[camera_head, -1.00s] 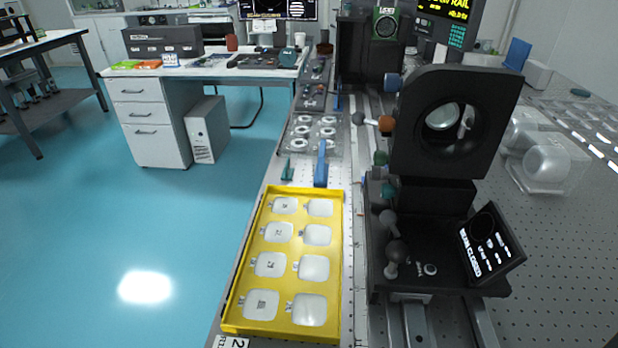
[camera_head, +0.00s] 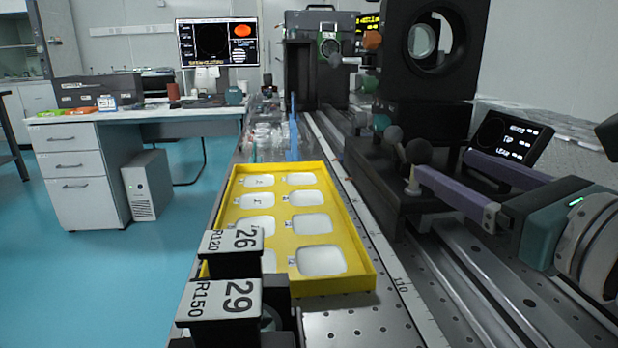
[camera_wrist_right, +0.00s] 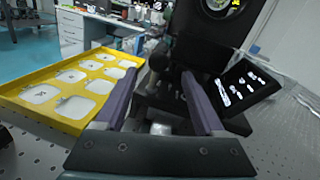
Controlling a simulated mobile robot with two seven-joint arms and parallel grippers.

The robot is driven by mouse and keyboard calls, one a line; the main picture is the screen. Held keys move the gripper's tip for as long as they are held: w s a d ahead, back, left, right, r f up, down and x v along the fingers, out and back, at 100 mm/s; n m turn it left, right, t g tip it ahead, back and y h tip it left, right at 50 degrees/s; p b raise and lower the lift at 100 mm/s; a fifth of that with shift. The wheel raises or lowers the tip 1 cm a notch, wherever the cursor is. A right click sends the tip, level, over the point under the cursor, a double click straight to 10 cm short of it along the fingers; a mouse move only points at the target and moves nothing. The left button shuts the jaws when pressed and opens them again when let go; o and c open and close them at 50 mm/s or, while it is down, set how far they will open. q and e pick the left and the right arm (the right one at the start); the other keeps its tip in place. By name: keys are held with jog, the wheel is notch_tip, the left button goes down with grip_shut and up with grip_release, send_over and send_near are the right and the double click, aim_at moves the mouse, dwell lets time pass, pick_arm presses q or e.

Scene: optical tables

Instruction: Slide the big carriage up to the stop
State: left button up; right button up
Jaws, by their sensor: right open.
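The big carriage (camera_head: 375,178) is a black block on the rail (camera_head: 470,270), carrying a tall black mount (camera_head: 430,50) with a round opening. Dark ball knobs (camera_head: 417,151) stand on its near side. My right gripper (camera_head: 447,170) has two purple fingers, open and apart, reaching in from the right to the carriage's near end. In the right wrist view, the fingers (camera_wrist_right: 160,76) lie either side of the carriage's dark near part; contact cannot be told. My left gripper is not in view. I cannot clearly pick out the stop.
A yellow tray (camera_head: 362,262) with white pads lies left of the rail. Numbered black blocks (camera_head: 232,252) stand at the front. A tilted display (camera_head: 508,138) sits right of the mount. A black housing (camera_head: 302,75) stands at the far end.

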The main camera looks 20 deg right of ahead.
jog(key=shift+w+r, duration=0.1)
jog(key=shift+w, duration=0.55)
send_over(399, 184)
jog(key=shift+d, duration=0.1)
jog(key=shift+c, duration=0.3)
grip_shut()
dwell(0.9)
